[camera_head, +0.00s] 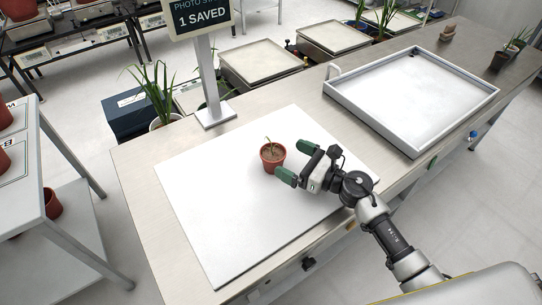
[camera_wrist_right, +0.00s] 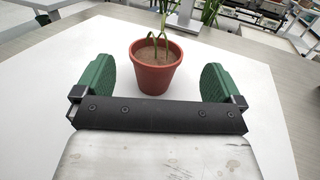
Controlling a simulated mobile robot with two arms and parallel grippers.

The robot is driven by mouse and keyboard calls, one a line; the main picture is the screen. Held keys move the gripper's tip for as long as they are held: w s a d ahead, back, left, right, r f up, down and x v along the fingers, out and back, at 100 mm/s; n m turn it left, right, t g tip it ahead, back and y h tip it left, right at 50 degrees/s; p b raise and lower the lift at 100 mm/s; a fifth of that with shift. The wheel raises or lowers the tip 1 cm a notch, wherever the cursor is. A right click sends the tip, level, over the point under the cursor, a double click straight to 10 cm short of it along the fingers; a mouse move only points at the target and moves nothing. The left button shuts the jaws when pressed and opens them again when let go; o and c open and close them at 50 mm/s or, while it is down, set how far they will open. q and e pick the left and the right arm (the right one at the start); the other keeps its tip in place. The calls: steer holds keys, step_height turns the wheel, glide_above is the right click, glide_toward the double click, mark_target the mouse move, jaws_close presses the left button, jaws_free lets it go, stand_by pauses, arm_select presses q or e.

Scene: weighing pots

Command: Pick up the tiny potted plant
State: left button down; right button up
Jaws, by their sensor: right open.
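The tiny potted plant (camera_head: 272,157) is a small reddish-brown pot with soil and a thin stem. It stands upright on a white board on the table. My right gripper (camera_head: 297,163) is open, with its green fingertips pointing at the pot from the right. In the right wrist view the pot (camera_wrist_right: 155,68) stands ahead, roughly centred between the two green fingers (camera_wrist_right: 157,82), with a gap on both sides. Neither finger appears to touch it. My left gripper is not in view.
The white board (camera_head: 215,230) around the pot is otherwise clear. A sign on a post (camera_head: 207,80) stands behind it. A large grey-rimmed tray (camera_head: 410,95) lies to the right on the table. A shelf unit (camera_head: 60,190) with pots stands at the left.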

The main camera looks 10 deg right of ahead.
mark_target(275, 153)
steer(key=shift+w+a, duration=0.35)
steer(key=shift+a, duration=0.05)
steer(key=shift+w+a, duration=0.2)
steer(key=x, duration=0.3)
steer(key=p+x, duration=0.1)
steer(key=x, duration=0.1)
steer(key=shift+s+a+f, duration=0.1)
steer(key=shift+s+f, duration=0.05)
steer(key=shift+f, duration=0.2)
steer(key=c, duration=0.6)
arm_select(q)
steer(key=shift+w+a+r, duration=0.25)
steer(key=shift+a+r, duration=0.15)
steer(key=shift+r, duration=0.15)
arm_select(e)
steer(key=c, duration=0.5)
